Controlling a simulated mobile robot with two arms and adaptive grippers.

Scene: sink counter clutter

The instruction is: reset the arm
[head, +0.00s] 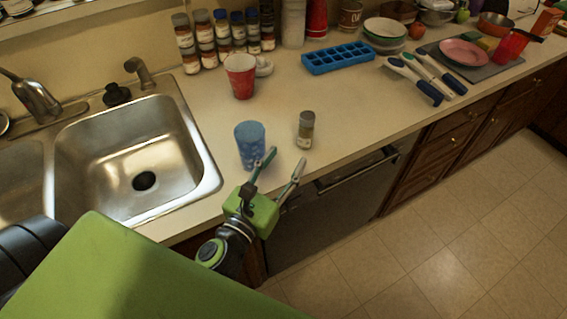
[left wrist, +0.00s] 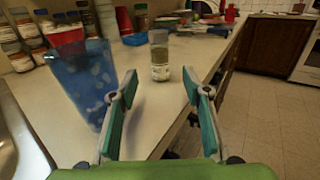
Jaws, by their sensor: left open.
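My left gripper (head: 284,162) is open and empty over the front edge of the counter, its fingers spread. It also shows in the left wrist view (left wrist: 160,95), with both teal finger pads apart. A blue patterned cup (head: 250,146) stands on the counter just beyond the left finger; in the wrist view the cup (left wrist: 84,82) is left of that finger. A small spice jar (head: 305,130) stands upright beyond the fingertips, and in the wrist view this jar (left wrist: 159,56) appears between and past them. My right gripper is not in view.
A metal sink (head: 140,150) lies to the left. A red cup (head: 240,76), several spice jars (head: 222,42) and a blue ice tray (head: 338,58) stand farther back. Utensils (head: 425,78) and a pink plate (head: 463,52) lie to the right. The floor (head: 450,230) in front is clear.

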